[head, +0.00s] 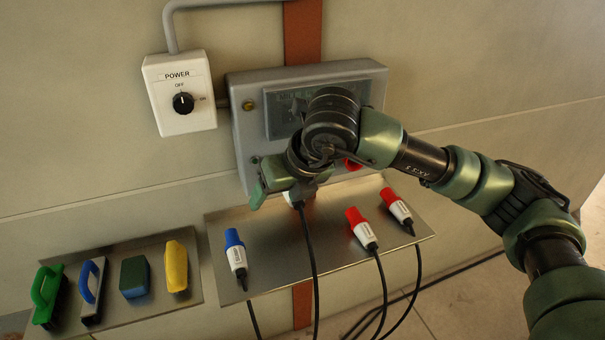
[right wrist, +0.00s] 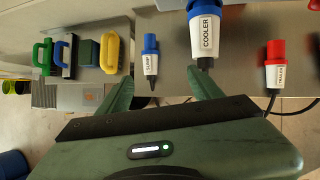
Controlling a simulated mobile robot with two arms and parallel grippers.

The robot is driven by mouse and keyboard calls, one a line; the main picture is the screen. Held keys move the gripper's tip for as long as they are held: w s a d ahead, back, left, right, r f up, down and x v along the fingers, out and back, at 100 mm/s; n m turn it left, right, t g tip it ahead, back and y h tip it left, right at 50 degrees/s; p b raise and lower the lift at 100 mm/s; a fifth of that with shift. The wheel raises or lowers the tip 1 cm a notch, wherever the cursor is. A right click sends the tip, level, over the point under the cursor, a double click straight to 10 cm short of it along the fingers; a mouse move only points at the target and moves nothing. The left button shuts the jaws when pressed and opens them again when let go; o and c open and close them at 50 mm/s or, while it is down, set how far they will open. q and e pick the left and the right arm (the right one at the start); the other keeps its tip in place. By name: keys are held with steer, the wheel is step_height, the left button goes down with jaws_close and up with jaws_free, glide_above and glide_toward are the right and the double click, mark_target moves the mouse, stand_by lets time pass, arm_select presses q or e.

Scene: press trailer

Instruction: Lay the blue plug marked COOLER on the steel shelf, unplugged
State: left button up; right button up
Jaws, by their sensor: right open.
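The blue plug marked COOLER (right wrist: 204,36) is upright, blue end up, in the right wrist view; its top is cut off by the frame edge. In the head view its lower white end (head: 294,202) and cable show below my right gripper (head: 274,186), which hides the rest. It looks seated under the grey box, but the joint is hidden. In the right wrist view my right gripper (right wrist: 160,74) is open, and the plug is beyond the right fingertip, not between the fingers. The steel shelf (head: 275,228) is below. My left gripper is out of view.
A blue SUMP plug (head: 236,258) lies on the shelf's left side; two red plugs (head: 361,228) (head: 398,210) lie at right. The grey box (head: 243,150) and POWER switch (head: 183,103) are on the wall. A left tray (head: 120,252) holds brushes and sponges. Cables hang over the shelf's front.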

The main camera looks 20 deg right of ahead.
mark_target(295, 205)
steer(key=w+d+r+m+h, duration=0.1)
steer(key=w+d+r+h, duration=0.15)
steer(key=d, duration=0.35)
steer(key=shift+t, duration=0.4)
steer(key=x, duration=0.2)
steer(key=b+x, duration=0.1)
steer(key=x, duration=0.3)
steer(key=shift+s+a+f, duration=0.2)
steer(key=shift+s+f, duration=0.1)
steer(key=shift+s, duration=0.1)
steer(key=b+x, duration=0.3)
steer(key=shift+f+b, duration=0.15)
steer(key=shift+b, duration=0.2)
steer(key=shift+b+x, duration=0.7)
steer(key=shift+x, duration=0.1)
steer(key=shift+w, duration=0.1)
jaws_close()
